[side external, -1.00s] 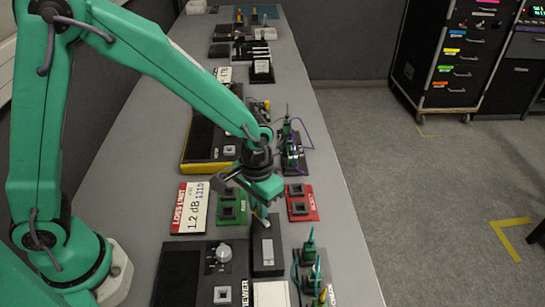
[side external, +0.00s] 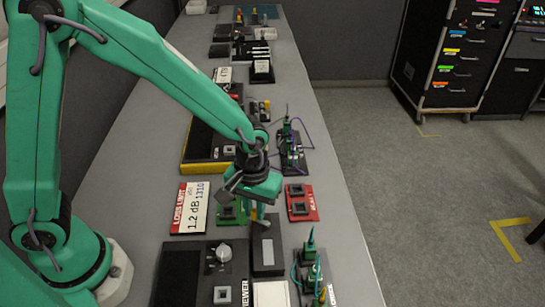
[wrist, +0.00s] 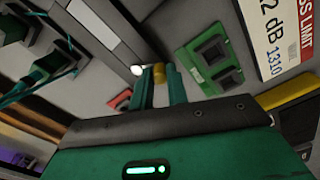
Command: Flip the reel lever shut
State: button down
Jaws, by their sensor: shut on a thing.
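The dark reel box (side external: 265,232) with a grey strip on top stands in the near middle of the bench; its strip (wrist: 108,38) runs in from the top in the wrist view. My gripper (side external: 257,213) is over the far end of the box, pointing down. In the wrist view my gripper (wrist: 160,86) is shut on a small yellow piece (wrist: 159,74). A pale round tip (wrist: 138,70) shows beside it, at the end of the strip. I cannot tell which part is the lever, or whether it stands open or shut.
A green pad (side external: 228,213) lies left of my gripper and a red pad (side external: 301,202) lies right. The loss-limit card (side external: 191,208) is farther left. Green holders with cables (side external: 310,262) stand at the near right. Free bench shows along the left side.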

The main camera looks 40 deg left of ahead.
aim_at(254, 210)
jog(key=c, duration=1.4)
grip_release()
jog(key=shift+o, duration=0.2)
jog(key=shift+r, duration=0.1)
notch_tip(254, 210, up, 7)
jog(key=shift+r, duration=0.3)
jog(key=shift+r, duration=0.1)
